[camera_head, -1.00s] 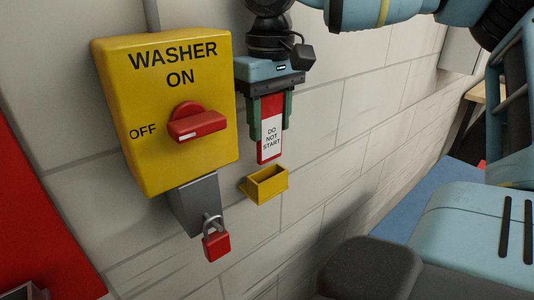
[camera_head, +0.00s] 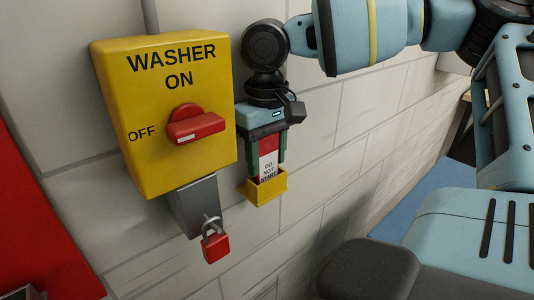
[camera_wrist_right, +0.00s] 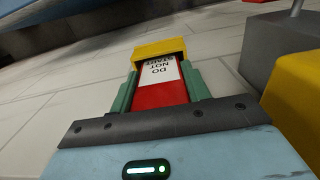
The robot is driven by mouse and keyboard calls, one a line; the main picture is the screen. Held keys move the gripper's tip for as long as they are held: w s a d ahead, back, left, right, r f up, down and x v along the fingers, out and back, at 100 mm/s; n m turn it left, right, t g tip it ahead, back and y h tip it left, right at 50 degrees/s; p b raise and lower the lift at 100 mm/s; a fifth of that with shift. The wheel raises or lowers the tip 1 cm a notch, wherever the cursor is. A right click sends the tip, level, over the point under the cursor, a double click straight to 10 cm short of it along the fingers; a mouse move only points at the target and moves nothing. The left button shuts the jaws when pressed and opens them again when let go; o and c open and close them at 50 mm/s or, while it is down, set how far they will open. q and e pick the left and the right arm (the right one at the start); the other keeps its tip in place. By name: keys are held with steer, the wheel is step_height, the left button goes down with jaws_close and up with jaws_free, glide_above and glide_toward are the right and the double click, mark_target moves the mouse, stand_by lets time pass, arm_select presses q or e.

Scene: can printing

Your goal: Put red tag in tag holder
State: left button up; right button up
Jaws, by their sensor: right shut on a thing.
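The red tag (camera_head: 268,160) has a white label reading "DO NOT START". It hangs upright below my right gripper (camera_head: 268,155), which is shut on its upper part. The tag's lower end is inside the yellow tag holder (camera_head: 267,189) on the wall, and the holder's front hides its bottom edge. In the right wrist view the tag (camera_wrist_right: 160,94) lies between the green fingers of my right gripper (camera_wrist_right: 160,88). Its far end goes into the yellow holder (camera_wrist_right: 159,47). My left gripper is not in view.
The yellow washer switch box (camera_head: 165,115) with a red knob (camera_head: 194,125) stands just left of my right gripper. Below it are a grey bracket (camera_head: 196,202) and a red padlock (camera_head: 215,246). A red panel (camera_head: 45,240) is at far left. The wall right of the holder is clear.

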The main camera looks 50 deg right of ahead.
steer(key=shift+f, duration=0.2)
steer(key=o, duration=1)
steer(key=shift+c, duration=0.2)
steer(key=shift+r, duration=0.15)
step_height(320, 180, up, 12)
steer(key=shift+r+p, duration=0.1)
steer(key=shift+p, duration=0.2)
